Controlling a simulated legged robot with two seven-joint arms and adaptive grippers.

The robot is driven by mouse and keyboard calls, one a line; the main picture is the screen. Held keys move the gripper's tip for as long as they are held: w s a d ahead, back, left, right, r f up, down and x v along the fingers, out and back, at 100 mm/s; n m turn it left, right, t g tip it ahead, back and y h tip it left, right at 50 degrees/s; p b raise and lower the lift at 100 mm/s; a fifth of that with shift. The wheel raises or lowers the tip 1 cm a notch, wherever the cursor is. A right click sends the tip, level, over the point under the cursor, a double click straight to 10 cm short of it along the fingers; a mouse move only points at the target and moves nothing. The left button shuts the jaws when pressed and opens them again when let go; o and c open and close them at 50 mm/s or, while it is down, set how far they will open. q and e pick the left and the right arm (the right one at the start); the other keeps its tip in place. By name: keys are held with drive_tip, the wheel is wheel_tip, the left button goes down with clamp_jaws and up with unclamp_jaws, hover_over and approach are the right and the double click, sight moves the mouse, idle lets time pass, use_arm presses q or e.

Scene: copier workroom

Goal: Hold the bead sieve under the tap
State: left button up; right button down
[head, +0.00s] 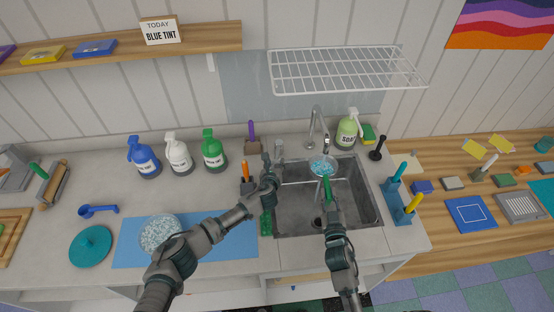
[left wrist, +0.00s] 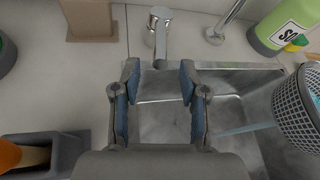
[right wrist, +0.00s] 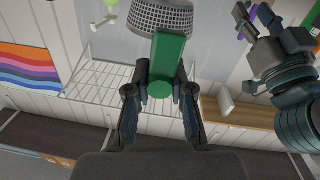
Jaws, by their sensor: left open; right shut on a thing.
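The bead sieve (head: 322,164), a round mesh bowl with pale blue beads and a green handle (right wrist: 167,60), is over the sink (head: 290,211), just below the tap's spout (head: 326,142). My right gripper (head: 329,204) is shut on the handle; its jaws (right wrist: 160,88) flank it in the right wrist view. My left gripper (head: 267,166) is open and empty by the sink's back left corner. In the left wrist view its fingers (left wrist: 159,78) point at a chrome tap lever (left wrist: 160,32), apart from it. The sieve's grey mesh (left wrist: 297,106) shows at right, beside a pale blue streak, possibly water.
Soap (head: 347,132) stands behind the sink, and a black-handled tool (head: 378,149) at its right. Spray bottles (head: 177,152) line the back left. A blue mat (head: 226,236) lies left of the sink. A wire rack (head: 343,70) hangs above.

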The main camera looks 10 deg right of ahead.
sight(276, 161)
use_arm(q)
drive_tip(key=shift+x, duration=2.05)
clamp_jaws()
